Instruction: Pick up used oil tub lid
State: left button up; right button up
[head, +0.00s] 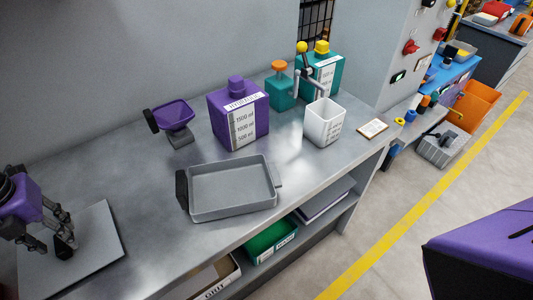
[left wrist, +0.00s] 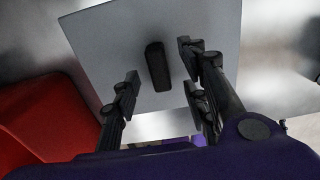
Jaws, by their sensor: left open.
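The lid looks to be a flat grey square plate (head: 98,245) with a black upright handle (head: 65,242), lying at the left end of the grey bench. In the left wrist view the plate (left wrist: 215,22) fills the upper middle and the handle (left wrist: 157,68) stands near its centre. My left gripper (head: 50,236) is over the plate, open, with its fingers on either side of the handle. In the left wrist view gaps show between the fingers (left wrist: 160,72) and the handle. A grey open tub (head: 232,188) with a black handle sits mid-bench. My right gripper is not seen.
A purple funnel (head: 175,118), purple canister (head: 238,115), teal containers (head: 318,72) and a white measuring cup (head: 322,122) stand toward the back. A green bin (head: 270,242) is on the lower shelf. Bare bench separates plate and tub. A red object (left wrist: 40,125) shows in the left wrist view.

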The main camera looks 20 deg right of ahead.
pick_arm(q)
jog(key=shift+f, duration=1.45)
grip_shut()
jog(key=shift+r, duration=0.15)
